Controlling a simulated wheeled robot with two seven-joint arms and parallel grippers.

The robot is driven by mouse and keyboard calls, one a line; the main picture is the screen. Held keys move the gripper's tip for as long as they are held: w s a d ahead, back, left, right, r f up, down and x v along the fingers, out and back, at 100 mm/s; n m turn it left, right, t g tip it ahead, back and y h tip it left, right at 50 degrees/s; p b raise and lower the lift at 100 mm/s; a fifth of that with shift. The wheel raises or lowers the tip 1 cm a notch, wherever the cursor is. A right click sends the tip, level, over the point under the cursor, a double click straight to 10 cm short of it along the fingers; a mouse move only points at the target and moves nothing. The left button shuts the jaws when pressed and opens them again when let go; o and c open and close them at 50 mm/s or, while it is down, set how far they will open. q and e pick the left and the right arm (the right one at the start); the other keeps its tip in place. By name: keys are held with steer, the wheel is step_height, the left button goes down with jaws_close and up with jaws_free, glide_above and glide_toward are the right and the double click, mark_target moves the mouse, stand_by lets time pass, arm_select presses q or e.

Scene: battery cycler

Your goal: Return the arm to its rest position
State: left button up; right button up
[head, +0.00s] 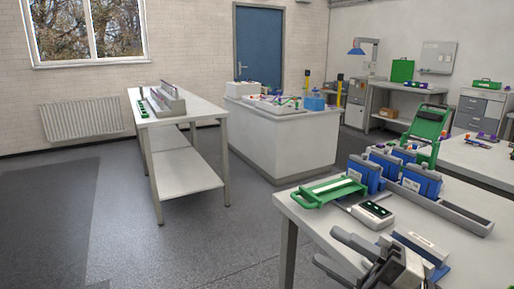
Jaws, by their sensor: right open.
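My right gripper (330,247) is at the bottom right, over the near edge of the white table (294,214). Its two dark fingers are apart, pointing left, and nothing shows between them. The lower part of my right arm is cut off by the bottom edge of the picture. My left gripper and arm are not in view.
On the near table, close beyond the gripper, are a grey device (372,213), a green-handled frame (328,191), several blue units (420,181) and a blue-and-white block (421,246). A white bench (180,123) and white counter (281,143) stand behind. Floor at left is clear.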

step_height(320, 180, down, 13)
steer(key=d+m+t+h+b, duration=0.15)
steer(key=m+t+h, duration=0.55)
steer(key=m+h, duration=0.7)
steer(key=s+f+m+g, duration=0.3)
steer(key=s+f+m, duration=0.3)
steer(key=f, duration=0.3)
steer(key=s+f+m+g+h+b, duration=0.1)
steer(key=s+f+m+g, duration=0.3)
steer(key=f, duration=0.5)
steer(key=s+m, duration=0.2)
steer(key=m, duration=0.1)
steer(key=shift+a+f+h, duration=0.25)
steer(key=shift+a+h, duration=0.05)
steer(key=shift+a, duration=0.1)
